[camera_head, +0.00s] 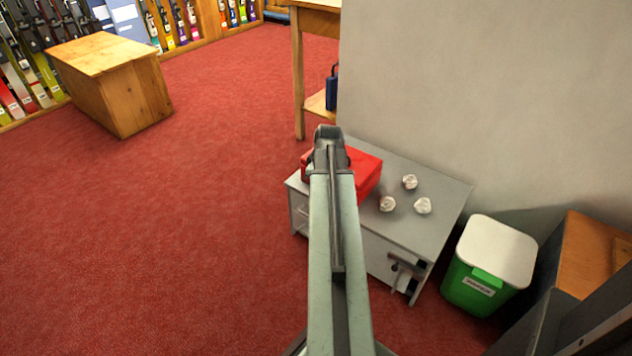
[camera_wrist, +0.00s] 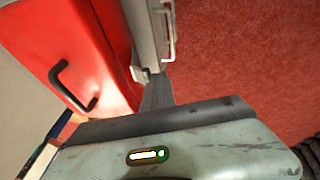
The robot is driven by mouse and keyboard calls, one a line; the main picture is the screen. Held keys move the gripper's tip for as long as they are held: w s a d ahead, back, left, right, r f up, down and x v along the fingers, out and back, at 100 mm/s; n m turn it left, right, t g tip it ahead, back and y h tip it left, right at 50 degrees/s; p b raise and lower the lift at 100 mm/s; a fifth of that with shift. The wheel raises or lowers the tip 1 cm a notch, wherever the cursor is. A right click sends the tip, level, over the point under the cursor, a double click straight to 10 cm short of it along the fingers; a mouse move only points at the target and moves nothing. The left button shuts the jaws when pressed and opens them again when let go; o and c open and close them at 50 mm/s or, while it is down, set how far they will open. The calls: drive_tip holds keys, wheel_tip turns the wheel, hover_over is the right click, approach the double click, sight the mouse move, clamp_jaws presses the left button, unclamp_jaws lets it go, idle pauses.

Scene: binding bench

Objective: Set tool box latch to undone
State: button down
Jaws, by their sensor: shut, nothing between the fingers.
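The red tool box (camera_head: 366,170) sits on the grey cabinet's top, partly hidden behind my arm in the head view. In the wrist view the tool box (camera_wrist: 85,40) fills the upper left, with a black handle (camera_wrist: 72,88) on its face. My gripper (camera_wrist: 157,82) is shut and empty, its tip close to the tool box's right edge; I cannot tell whether it touches. A small pale piece (camera_wrist: 139,74) shows at that edge by the fingertips. I cannot tell whether it is the latch, or how the latch stands.
The grey cabinet (camera_head: 430,190) bears several crumpled white balls (camera_head: 387,204) right of the tool box. A green bin (camera_head: 478,290) with a white lid stands to its right, against the wall. A wooden bench (camera_head: 142,95) is at far left. Red carpet lies open on the left.

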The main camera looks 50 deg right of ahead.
drive_tip(key=shift+r, duration=0.1)
drive_tip(key=w+d+p+v, duration=0.1)
drive_tip(key=d+p+v, duration=0.1)
drive_tip(key=p+v, duration=1.1)
drive_tip(key=shift+d+r, duration=0.25)
drive_tip(key=shift+r, duration=0.2)
drive_tip(key=d+y, duration=0.5)
drive_tip(key=d, duration=0.4)
drive_tip(key=shift+w+r+m+p, duration=0.15)
drive_tip(key=shift+r+m+p, duration=0.15)
drive_tip(key=shift+r+p, duration=0.2)
